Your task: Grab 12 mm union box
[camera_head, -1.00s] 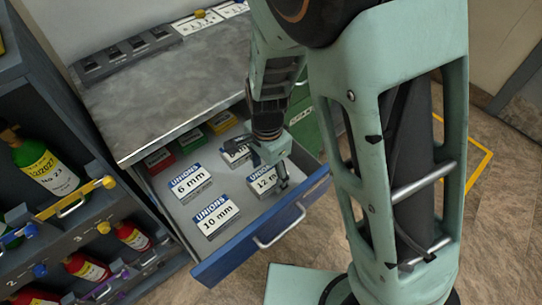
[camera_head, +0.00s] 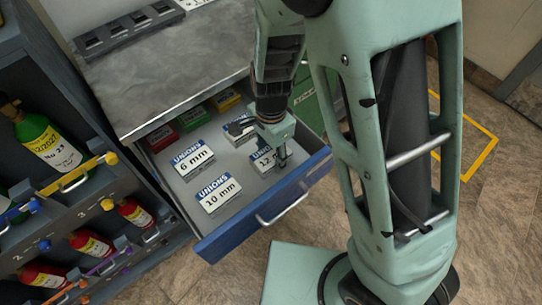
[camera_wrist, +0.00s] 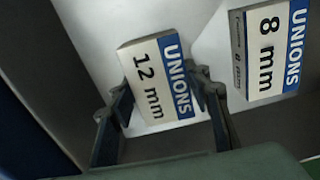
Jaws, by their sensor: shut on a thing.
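The 12 mm unions box (camera_head: 263,160) is a white box with a blue "UNIONS" band, in the right part of the open drawer (camera_head: 247,224). My gripper (camera_head: 270,146) is over it from above and partly hides it in the head view. In the wrist view the 12 mm box (camera_wrist: 155,82) sits between the two fingers of my gripper (camera_wrist: 160,103), which are shut on its sides. I cannot tell whether the box still rests on the drawer floor.
The 8 mm box (camera_wrist: 266,50) lies close beside. The 6 mm box (camera_head: 193,158) and 10 mm box (camera_head: 218,194) lie to the left in the drawer. Red, green and yellow boxes (camera_head: 226,100) stand at its back. A cylinder rack (camera_head: 75,215) stands at left, a grey worktop (camera_head: 170,75) above.

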